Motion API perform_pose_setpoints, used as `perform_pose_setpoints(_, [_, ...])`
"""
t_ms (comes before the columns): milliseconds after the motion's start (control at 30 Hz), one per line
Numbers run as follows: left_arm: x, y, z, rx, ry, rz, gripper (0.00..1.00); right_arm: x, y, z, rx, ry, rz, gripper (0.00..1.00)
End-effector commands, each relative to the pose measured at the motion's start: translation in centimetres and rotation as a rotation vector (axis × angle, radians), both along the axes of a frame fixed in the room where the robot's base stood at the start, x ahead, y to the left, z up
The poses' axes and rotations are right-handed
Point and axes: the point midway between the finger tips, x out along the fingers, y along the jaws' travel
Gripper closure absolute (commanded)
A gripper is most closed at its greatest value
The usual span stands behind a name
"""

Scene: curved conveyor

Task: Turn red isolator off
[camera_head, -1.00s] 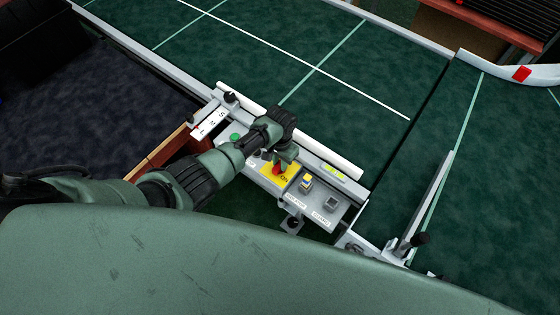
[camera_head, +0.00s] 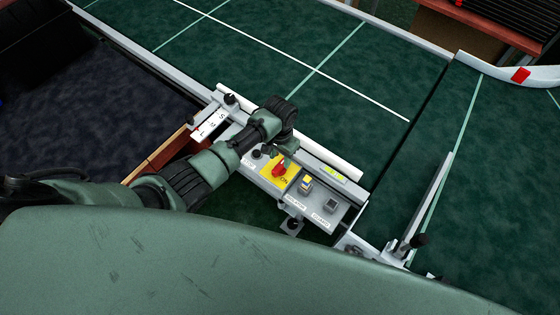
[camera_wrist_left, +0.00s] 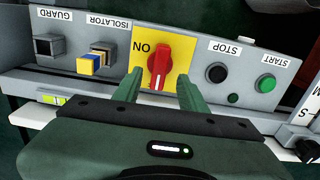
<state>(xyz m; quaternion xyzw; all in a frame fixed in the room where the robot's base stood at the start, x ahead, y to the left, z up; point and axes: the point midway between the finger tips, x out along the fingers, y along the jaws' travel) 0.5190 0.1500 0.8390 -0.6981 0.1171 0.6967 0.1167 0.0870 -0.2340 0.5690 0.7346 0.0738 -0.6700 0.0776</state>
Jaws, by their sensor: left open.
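The red isolator knob (camera_head: 279,169) sits on a yellow plate (camera_head: 266,180) on the grey control panel. In the left wrist view the red knob (camera_wrist_left: 158,62) stands upright in the picture, with the word ON on the yellow plate (camera_wrist_left: 140,35) beside it. My left gripper (camera_wrist_left: 158,82) is open, with one green finger on each side of the knob's lower part in that view. I cannot tell whether the fingers touch it. In the head view my left gripper (camera_head: 279,153) is just behind the knob and partly hidden by my wrist. My right gripper is not in view.
The control panel also holds a yellow-and-blue isolator block (camera_wrist_left: 96,60), a guard switch (camera_wrist_left: 47,46), a black stop button (camera_wrist_left: 216,72) and a green start button (camera_wrist_left: 265,84). A white rail (camera_head: 330,158) runs behind the panel, beside the green conveyor (camera_head: 250,60).

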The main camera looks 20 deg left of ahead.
Motion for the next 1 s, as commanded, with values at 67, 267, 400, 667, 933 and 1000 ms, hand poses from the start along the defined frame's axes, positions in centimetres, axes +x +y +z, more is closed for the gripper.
perform_pose_setpoints(67, [-0.1, 0.0, 1.1, 0.0, -0.001, -0.001, 0.58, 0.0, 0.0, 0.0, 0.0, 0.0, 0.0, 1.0])
perform_pose_setpoints(267, [-0.1, 0.0, 3.0, 0.0, 0.001, 0.001, 0.58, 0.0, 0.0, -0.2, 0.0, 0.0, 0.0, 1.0])
perform_pose_setpoints(400, [-0.1, 0.0, 3.4, 0.001, 0.002, 0.001, 0.58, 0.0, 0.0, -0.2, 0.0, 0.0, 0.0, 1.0])
perform_pose_setpoints(667, [-0.1, 0.0, 3.4, 0.001, 0.002, 0.0, 0.58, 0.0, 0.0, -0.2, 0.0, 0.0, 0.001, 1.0])
perform_pose_setpoints(933, [-0.6, -0.2, 3.2, -0.006, 0.0, -0.003, 0.58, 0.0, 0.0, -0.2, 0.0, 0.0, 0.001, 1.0])
perform_pose_setpoints(1000, [-1.7, -0.8, 3.0, -0.023, -0.007, -0.009, 0.58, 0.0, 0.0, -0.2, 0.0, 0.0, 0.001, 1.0])
